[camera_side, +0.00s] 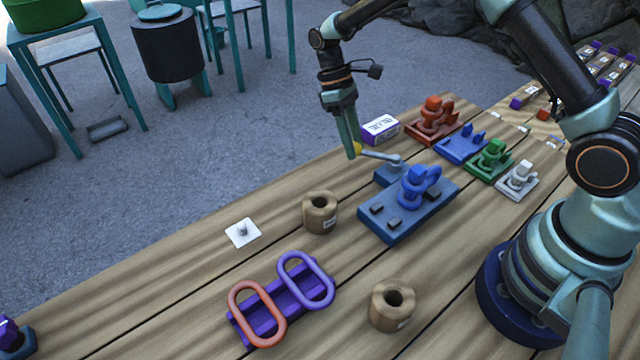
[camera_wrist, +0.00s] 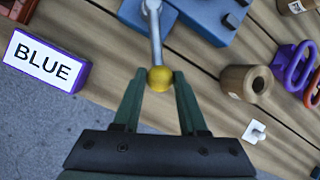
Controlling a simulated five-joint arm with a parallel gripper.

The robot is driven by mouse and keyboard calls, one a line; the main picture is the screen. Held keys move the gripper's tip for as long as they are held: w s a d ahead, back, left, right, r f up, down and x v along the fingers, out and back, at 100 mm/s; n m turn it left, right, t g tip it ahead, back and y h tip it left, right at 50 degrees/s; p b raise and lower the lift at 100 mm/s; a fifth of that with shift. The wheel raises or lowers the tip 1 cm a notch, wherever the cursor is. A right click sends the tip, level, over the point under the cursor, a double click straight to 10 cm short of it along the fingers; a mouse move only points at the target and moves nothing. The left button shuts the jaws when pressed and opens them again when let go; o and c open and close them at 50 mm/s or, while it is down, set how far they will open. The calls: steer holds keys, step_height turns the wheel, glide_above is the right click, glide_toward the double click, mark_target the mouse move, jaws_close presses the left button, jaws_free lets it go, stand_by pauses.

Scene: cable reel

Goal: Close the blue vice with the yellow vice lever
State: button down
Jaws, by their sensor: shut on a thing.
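The blue vice (camera_side: 384,226) sits on the wooden table right of centre in the side view, with a blue ring-shaped piece on it. It shows at the top of the wrist view (camera_wrist: 212,20), partly cut off. Its lever (camera_side: 377,154) is a grey rod with a yellow knob (camera_wrist: 160,79) at its end, pointing left away from the vice. My gripper (camera_side: 355,152) reaches down from above with its fingers at the knob. In the wrist view my gripper (camera_wrist: 160,85) has its two fingers on either side of the yellow knob, shut on it.
A box labelled BLUE (camera_wrist: 46,62) stands close beside my gripper. Red (camera_side: 433,120), green (camera_side: 489,160) and white (camera_side: 517,180) fixtures stand behind the vice. Cardboard rolls (camera_side: 320,213) and a purple rack (camera_side: 262,318) with two rings stand in front. The table's far edge is near.

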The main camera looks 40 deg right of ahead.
steer(key=shift+w+d+m, duration=0.3)
steer(key=shift+d+m, duration=0.25)
steer(key=shift+m, duration=0.15)
steer(key=shift+c, duration=2.3)
jaws_free()
steer(key=v, duration=1.2)
